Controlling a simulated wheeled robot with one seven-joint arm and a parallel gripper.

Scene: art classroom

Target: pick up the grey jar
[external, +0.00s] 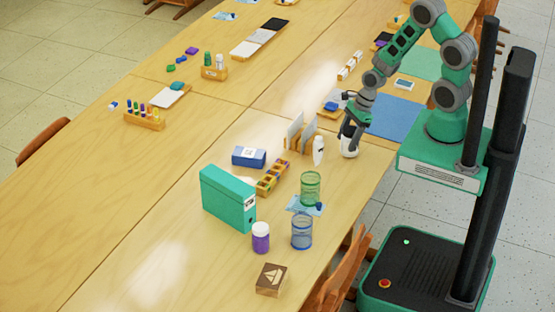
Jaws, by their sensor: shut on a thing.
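The grey jar (349,150) looks pale grey to white and rounded. It is at the right part of the long wooden table, near the edge by my base. My gripper (350,138) points down over it, with its dark fingers around its upper part. The gripper is shut on the jar and hides part of it. At this size I cannot tell whether the jar touches the table.
A blue mat (388,117) lies behind. Green (310,187) and blue (301,232) mesh cups, a teal box file (228,198) and a purple jar (260,238) stand in front.

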